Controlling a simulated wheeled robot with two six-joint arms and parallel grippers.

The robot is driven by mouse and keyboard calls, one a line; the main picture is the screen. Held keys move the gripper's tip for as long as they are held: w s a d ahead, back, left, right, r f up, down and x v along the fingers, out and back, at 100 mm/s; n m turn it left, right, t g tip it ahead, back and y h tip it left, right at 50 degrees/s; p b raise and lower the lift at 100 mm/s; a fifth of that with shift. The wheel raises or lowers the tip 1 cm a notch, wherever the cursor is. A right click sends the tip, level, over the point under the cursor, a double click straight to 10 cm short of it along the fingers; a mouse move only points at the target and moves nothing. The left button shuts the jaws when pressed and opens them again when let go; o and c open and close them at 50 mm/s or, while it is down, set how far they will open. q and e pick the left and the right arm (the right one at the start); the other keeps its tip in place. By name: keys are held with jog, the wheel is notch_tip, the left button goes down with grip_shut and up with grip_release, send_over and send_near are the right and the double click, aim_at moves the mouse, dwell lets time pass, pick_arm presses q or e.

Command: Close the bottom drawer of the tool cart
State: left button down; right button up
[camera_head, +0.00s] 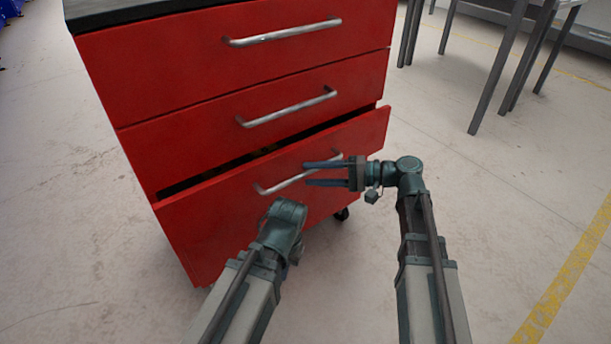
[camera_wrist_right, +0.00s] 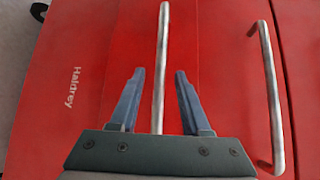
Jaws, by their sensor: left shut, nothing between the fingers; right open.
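The red tool cart (camera_head: 235,85) stands ahead with a bottom drawer (camera_head: 215,235) pulled out a little. A dark gap shows above its front. The bottom drawer's metal handle (camera_head: 275,188) also shows in the right wrist view (camera_wrist_right: 162,55). My right gripper (camera_head: 306,174) is open in front of that handle. In the right wrist view the handle runs between the two open fingers (camera_wrist_right: 158,75). I cannot tell whether they reach around it. My left gripper (camera_head: 290,235) is low in front of the drawer front, and its fingers are mostly hidden behind its wrist.
The middle drawer (camera_head: 200,135) and top drawer (camera_head: 165,60) are shut, each with a metal handle. A caster (camera_head: 341,214) shows under the cart. Grey table legs (camera_head: 490,90) stand at the upper right. The floor on the right is clear, with a yellow line (camera_head: 565,285).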

jog(key=shift+w+a+f, duration=0.1)
jog(key=shift+a, duration=0.55)
jog(key=shift+w+a+f, duration=0.1)
jog(key=shift+a, duration=0.55)
grip_shut()
dwell(0.5)
